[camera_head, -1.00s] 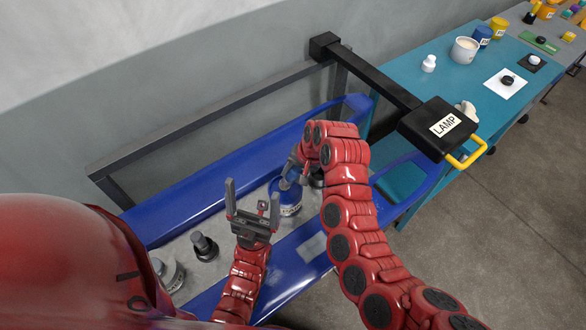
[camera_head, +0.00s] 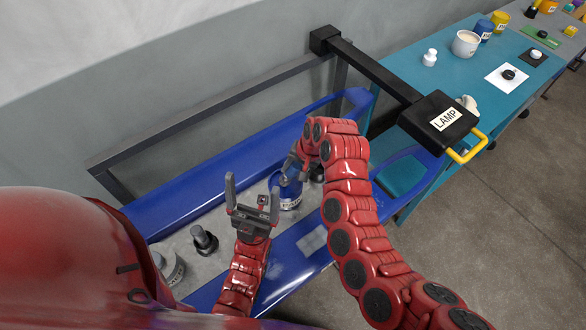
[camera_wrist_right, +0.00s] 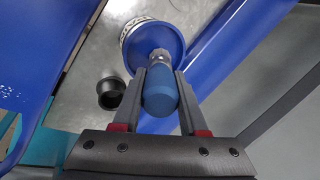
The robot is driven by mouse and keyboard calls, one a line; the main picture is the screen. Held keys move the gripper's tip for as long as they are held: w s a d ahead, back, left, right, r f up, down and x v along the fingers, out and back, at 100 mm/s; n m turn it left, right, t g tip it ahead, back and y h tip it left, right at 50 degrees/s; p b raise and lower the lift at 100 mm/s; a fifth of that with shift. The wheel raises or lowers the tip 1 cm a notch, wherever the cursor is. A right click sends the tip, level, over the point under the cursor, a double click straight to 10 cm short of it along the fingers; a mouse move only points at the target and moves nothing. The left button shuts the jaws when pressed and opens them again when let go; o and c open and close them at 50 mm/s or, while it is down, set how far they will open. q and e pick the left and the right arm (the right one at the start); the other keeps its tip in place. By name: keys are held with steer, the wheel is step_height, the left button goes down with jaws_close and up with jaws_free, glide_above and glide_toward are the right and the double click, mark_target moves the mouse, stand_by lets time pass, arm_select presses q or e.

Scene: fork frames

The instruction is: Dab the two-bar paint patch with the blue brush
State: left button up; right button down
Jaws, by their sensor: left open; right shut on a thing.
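The blue brush (camera_wrist_right: 160,92) has a rounded blue handle and a metal neck. My right gripper (camera_wrist_right: 161,80) is shut on its handle in the right wrist view. The neck meets a round blue pot (camera_wrist_right: 152,38), and the brush's lower end is hidden there. In the head view, my right gripper (camera_head: 290,166) is just above the blue pot (camera_head: 289,193), partly hidden by its arm. My left gripper (camera_head: 252,197) is open and empty, pointing up left of the pot. I cannot make out a two-bar paint patch; a pale grey patch (camera_head: 312,240) lies on the front blue rail.
A dark cup (camera_wrist_right: 111,93) stands beside the pot. A black-topped piece (camera_head: 204,240) and a grey jar (camera_head: 170,266) are at left. A black lamp arm (camera_head: 375,72) with its LAMP box (camera_head: 438,120) overhangs at right. The teal table (camera_head: 435,70) holds several containers.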

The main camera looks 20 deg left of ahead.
steer(key=shift+s+f+b, duration=0.1)
steer(key=shift+f+b, duration=0.35)
steer(key=shift+f, duration=0.2)
stand_by(1.5)
steer(key=shift+r, duration=0.1)
steer(key=shift+r+p, duration=0.35)
steer(key=shift+r, duration=0.6)
steer(key=shift+r+p, duration=0.65)
steer(key=shift+r, duration=1.9)
steer(key=shift+f, duration=0.1)
